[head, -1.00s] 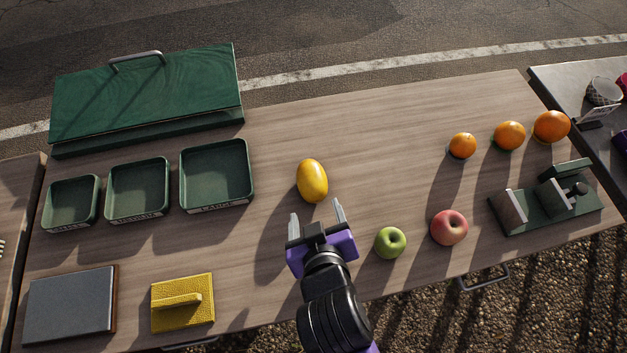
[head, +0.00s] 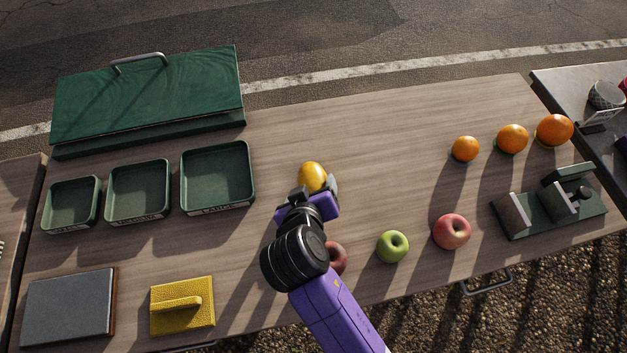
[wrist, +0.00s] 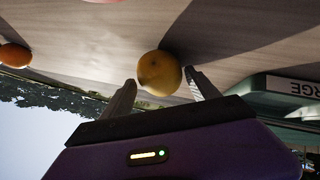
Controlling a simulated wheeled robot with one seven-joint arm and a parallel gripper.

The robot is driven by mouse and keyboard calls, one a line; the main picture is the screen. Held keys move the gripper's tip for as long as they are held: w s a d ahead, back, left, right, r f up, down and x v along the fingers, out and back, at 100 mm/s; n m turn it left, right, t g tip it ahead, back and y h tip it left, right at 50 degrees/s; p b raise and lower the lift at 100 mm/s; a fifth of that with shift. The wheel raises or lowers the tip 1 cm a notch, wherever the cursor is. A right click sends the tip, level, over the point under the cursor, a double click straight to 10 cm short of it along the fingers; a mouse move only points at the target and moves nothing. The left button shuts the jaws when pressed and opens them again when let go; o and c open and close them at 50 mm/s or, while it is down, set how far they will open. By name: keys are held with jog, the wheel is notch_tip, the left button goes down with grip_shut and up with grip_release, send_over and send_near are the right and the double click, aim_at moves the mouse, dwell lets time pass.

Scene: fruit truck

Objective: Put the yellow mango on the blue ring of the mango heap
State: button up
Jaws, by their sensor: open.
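The yellow mango (head: 312,176) lies on the wooden table near its middle. My gripper (head: 316,187) is right at its near side, and my wrist hides the mango's lower part in the head view. In the wrist view the mango (wrist: 159,73) sits between the tips of the two open fingers (wrist: 160,80). I cannot tell whether either finger touches it. I cannot make out a blue ring or a mango heap in these views.
Green trays (head: 248,188) stand to the left, below a green lidded box (head: 150,95). A green apple (head: 392,246), a red apple (head: 451,231) and oranges (head: 512,138) stand to the right. A dark red fruit (head: 338,256) is partly behind my arm. A green stand (head: 548,208) is at right.

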jog(key=shift+w+f, duration=0.3)
jog(key=shift+w, duration=0.05)
jog(key=c, duration=1)
jog(key=shift+o, duration=0.2)
jog(key=shift+r, duration=0.1)
